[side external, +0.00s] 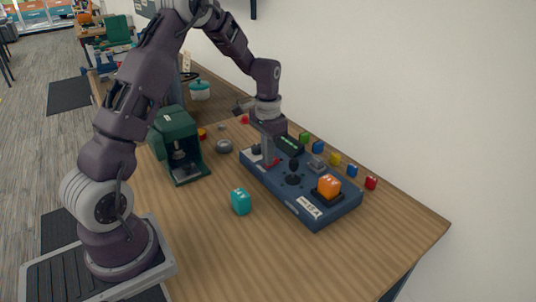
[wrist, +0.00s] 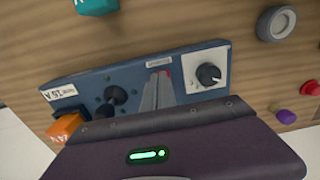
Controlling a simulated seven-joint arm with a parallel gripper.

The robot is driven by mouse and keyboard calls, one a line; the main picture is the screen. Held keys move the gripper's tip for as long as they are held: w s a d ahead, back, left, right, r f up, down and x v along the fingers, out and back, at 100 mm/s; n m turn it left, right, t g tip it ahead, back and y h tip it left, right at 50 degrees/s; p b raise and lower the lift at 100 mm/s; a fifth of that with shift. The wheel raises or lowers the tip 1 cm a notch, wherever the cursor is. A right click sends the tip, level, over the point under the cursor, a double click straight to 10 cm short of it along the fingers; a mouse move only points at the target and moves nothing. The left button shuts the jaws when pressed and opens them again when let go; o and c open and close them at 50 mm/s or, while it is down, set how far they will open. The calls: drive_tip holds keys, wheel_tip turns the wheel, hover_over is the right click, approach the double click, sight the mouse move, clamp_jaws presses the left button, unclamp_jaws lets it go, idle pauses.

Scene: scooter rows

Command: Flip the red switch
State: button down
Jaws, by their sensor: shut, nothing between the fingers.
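A dark blue control panel (side external: 290,205) lies on the wooden table, and it spans the middle of the wrist view (wrist: 130,62). My gripper (side external: 267,162) is shut and empty, pointing down at the switch. Its fingertips also show in the wrist view (wrist: 160,76), at or very close to the red part; contact is unclear.
On the panel are a black joystick (side external: 293,172), a black knob (wrist: 208,75) and an orange cube (side external: 329,185). A teal cube (side external: 241,201) and a green machine (side external: 182,145) stand left of it. Several small coloured blocks line the wall side. The front table area is clear.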

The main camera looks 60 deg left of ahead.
drive_tip(key=shift+s+f, duration=0.15)
drive_tip(key=shift+f, duration=0.15)
drive_tip(key=shift+w+r, duration=0.25)
drive_tip(key=shift+w, duration=0.6)
drive_tip(key=shift+w+r, duration=0.1)
drive_tip(key=shift+r, duration=0.15)
wheel_tip(320, 180, up, 14)
drive_tip(key=shift+f, duration=0.2)
